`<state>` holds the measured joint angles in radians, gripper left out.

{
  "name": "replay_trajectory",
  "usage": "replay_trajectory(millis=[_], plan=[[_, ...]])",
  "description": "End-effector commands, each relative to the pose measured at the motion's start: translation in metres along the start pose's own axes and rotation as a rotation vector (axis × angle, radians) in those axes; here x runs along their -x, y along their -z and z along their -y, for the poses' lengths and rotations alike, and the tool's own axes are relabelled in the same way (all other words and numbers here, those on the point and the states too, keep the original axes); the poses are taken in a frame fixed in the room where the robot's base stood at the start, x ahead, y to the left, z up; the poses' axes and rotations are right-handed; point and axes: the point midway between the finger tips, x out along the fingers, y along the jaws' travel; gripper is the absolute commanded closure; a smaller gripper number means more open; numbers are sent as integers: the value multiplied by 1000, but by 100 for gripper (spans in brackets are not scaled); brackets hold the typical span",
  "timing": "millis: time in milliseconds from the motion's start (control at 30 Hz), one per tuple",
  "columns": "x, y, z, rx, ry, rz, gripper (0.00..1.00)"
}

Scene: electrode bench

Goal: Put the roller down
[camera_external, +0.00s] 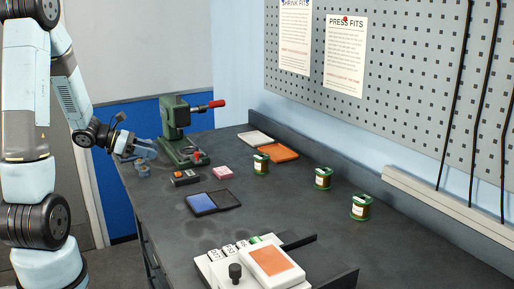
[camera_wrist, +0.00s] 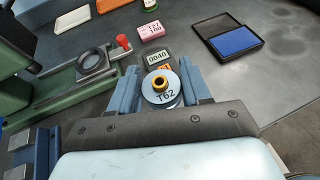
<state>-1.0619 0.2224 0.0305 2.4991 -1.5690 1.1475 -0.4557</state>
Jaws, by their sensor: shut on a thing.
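The roller (camera_wrist: 168,97) is a round grey piece marked T62 with a brass ring on top. In the wrist view it sits between the two blue fingers of my gripper (camera_wrist: 160,88), which is shut on it. In the external view my gripper (camera_external: 143,160) is low over the bench's far left end, left of the green press.
The green press (camera_external: 181,135) stands close by. A meter reading 0040 (camera_wrist: 158,60), a pink block (camera_external: 222,173) and a blue ink pad (camera_external: 202,203) lie nearby. Several spools or jars and a white fixture (camera_external: 214,268) are farther off. Bare bench (camera_external: 280,207) lies between.

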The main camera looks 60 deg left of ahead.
Motion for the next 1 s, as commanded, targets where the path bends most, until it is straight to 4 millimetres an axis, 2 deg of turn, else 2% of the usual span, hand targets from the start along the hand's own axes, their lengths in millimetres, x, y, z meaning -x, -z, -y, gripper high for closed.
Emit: replay_trajectory(millis=[167, 500, 733, 1000], plan=[[-26, -15, 34, -57, 125, 3, 90], [-67, -42, 118, -182, 411, 9, 90], [-83, -54, 178, -262, 606, 11, 90], [-89, -63, 247, -352, 834, 8, 90]])
